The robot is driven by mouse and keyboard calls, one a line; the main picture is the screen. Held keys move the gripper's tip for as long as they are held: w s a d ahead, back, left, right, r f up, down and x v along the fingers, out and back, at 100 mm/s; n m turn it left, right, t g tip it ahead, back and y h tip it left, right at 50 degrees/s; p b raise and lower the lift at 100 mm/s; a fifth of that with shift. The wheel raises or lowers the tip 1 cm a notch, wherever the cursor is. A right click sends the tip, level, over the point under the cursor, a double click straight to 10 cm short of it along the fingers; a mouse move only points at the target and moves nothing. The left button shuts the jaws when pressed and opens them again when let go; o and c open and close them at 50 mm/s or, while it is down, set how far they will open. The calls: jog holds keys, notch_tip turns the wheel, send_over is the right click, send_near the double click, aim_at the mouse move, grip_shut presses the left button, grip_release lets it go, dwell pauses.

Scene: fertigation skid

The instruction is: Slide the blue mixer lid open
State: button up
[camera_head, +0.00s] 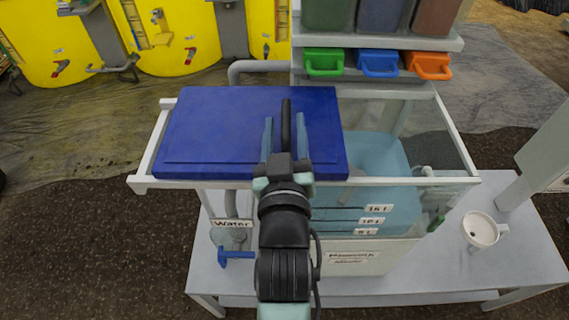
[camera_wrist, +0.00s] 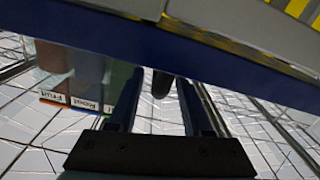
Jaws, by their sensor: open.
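The blue mixer lid (camera_head: 225,125) lies flat on the white rail frame (camera_head: 155,155) over the left and middle of the mixer. To its right the tank (camera_head: 385,160) shows uncovered, pale blue inside. A dark bar-like handle (camera_head: 286,108) stands near the lid's right end. My gripper (camera_head: 285,122) is open, with one finger on each side of the handle. In the wrist view the handle's dark end (camera_wrist: 162,84) shows between the two fingers, with gaps visible; the blue lid (camera_wrist: 200,45) crosses behind. I cannot tell whether a finger touches the handle.
Green (camera_head: 324,62), blue (camera_head: 377,63) and orange (camera_head: 428,66) dispensers hang behind the tank. A water valve with a blue handle (camera_head: 236,256) is at the front left. A white funnel-like cup (camera_head: 481,230) stands on the bench at right. Yellow tanks (camera_head: 180,35) stand behind.

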jog(key=s+b, duration=0.2)
jog(key=s, duration=0.6)
jog(key=shift+s, duration=0.4)
jog(key=shift+r, duration=0.1)
notch_tip(320, 180, up, 17)
jog(key=w+m+t, duration=0.1)
jog(key=w+t, duration=0.2)
jog(key=t, duration=0.1)
jog(key=s+r+t, duration=0.2)
jog(key=s+r, duration=0.1)
jog(key=r, duration=0.7)
jog(key=s+r+m+t, duration=0.1)
jog(key=s+r+t, duration=0.2)
jog(key=r, duration=0.7)
